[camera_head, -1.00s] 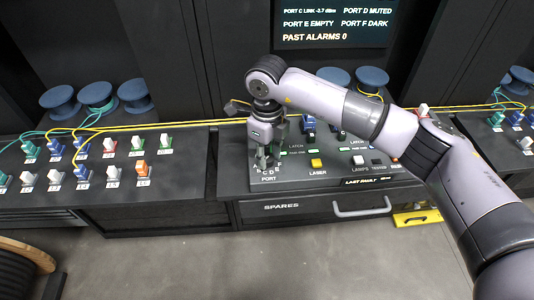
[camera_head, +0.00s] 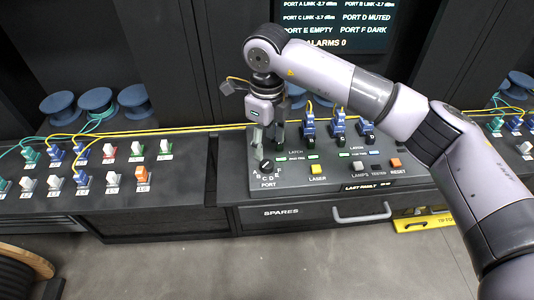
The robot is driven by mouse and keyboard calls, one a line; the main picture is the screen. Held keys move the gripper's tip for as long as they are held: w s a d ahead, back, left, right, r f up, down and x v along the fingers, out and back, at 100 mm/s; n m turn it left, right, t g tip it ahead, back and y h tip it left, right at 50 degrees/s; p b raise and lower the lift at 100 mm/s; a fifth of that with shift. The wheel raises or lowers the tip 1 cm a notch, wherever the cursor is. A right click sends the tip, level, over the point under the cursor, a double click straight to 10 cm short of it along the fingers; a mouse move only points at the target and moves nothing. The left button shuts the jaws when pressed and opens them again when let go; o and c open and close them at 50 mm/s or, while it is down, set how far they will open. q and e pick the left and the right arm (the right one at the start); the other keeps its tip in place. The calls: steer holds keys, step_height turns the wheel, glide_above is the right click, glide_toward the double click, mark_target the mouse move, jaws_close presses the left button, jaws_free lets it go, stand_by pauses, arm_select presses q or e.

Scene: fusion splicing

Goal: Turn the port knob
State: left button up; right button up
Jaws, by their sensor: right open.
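The port knob (camera_head: 266,164) is a small dark round knob with a light pointer mark. It sits at the left front of the sloped control panel (camera_head: 330,182), ringed by letters, above the label PORT. The exact letter it points at is too small to tell. My right gripper (camera_head: 267,137) hangs above and just behind the knob, pointing down. Its fingers are apart, with nothing between them, and the knob shows clear of them. My left gripper is not in view.
Right of the knob are a yellow LASER button (camera_head: 317,169), an orange RESET button (camera_head: 395,163) and several blue connectors (camera_head: 338,124). A wall screen (camera_head: 335,22) lists port states. A left bench (camera_head: 100,192) holds several coloured connectors. Yellow cables run behind the panel.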

step_height(320, 180, up, 5)
steer(key=shift+f, duration=0.1)
stand_by(0.6)
